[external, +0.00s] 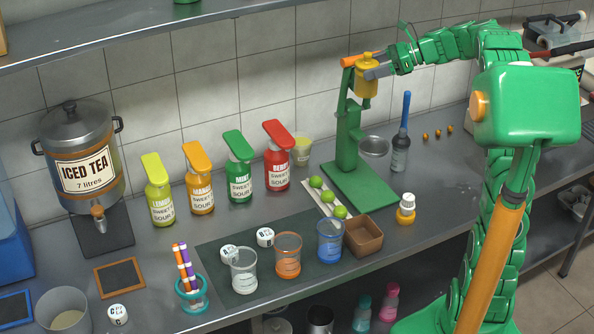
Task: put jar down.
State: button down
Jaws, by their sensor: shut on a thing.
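A yellow jar-like vessel (367,88) is up at the top of the green press stand (346,150), well above the counter. My gripper (376,72) reaches in from the right, and its grey fingers are shut on this yellow vessel. The stand's orange lever (352,61) is just left of the fingers. I cannot tell whether the vessel touches the stand. A small yellow jar with a white cap (406,209) stands upright on the counter, apart from my gripper.
A strainer (373,147) and a blue-handled tool (401,140) are right of the stand. Limes (316,182), a brown box (363,236) and beakers (288,256) are in front. Several bottles (238,170) line the left.

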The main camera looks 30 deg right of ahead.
jog(key=w+d+r+m+t+h, duration=0.1)
jog(key=d+r+m+t+h, duration=0.25)
jog(key=d, duration=0.85)
jog(key=d+r+m+t+h, duration=0.25)
jog(key=d+r, duration=0.25)
jog(key=d, duration=0.6)
jog(key=shift+w+d+f+n+g+y, duration=0.35)
jog(key=shift+w+f, duration=2.75)
jog(key=shift+f, duration=4.9)
jog(key=shift+w+a+f+n+g+y, duration=0.1)
jog(key=shift+w+f+y, duration=0.4)
jog(key=shift+w+f, duration=5.05)
jog(key=shift+w+d+f+n+g+y, duration=0.2)
jog(key=shift+w+f+y, duration=0.4)
jog(key=shift+f, duration=9.8)
jog(key=shift+w, duration=0.1)
jog(key=shift+c, duration=0.4)
grip_release()
jog(key=shift+f, duration=0.1)
jog(key=shift+h, duration=0.25)
